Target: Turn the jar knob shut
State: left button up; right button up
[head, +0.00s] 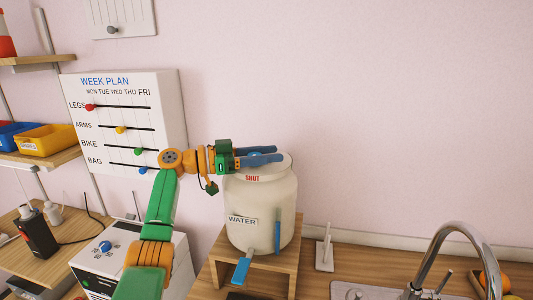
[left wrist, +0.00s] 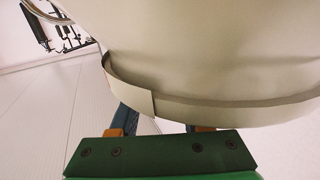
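The cream jar (head: 262,200) stands on a small wooden stand, with a "WATER" label and a red "SHUT" mark near its top. My left gripper (head: 262,155) reaches in from the left at the jar's top. Its two blue fingers lie across the top, a little apart, with a bit of lighter blue between them that may be the knob. I cannot tell whether they touch it. In the left wrist view the jar's pale body (left wrist: 200,50) and rim band fill the top, hiding the fingertips and knob. My right gripper is out of view.
The wooden stand (head: 285,265) sits on the counter. A blue tap lever (head: 241,270) sticks out from the jar's lower front. The sink faucet (head: 455,235) is at the right. A week plan board (head: 160,95) hangs behind my left arm. The wall right of the jar is clear.

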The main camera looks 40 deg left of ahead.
pick_arm(q)
jog(key=shift+o, duration=1.4)
jog(key=shift+w, duration=0.1)
jog(key=s+b, duration=0.1)
jog(key=s+a+b, duration=0.1)
jog(key=shift+a+f+b, duration=0.2)
jog(key=shift+f+b, duration=0.1)
jog(key=shift+f, duration=0.1)
jog(key=v, duration=0.1)
jog(key=b+v, duration=0.1)
jog(key=v, duration=0.2)
jog(key=shift+s+a+r, duration=0.1)
jog(key=shift+s+r, duration=0.1)
jog(key=shift+r, duration=0.1)
jog(key=shift+s+a+r, duration=0.1)
jog(key=shift+s, duration=0.05)
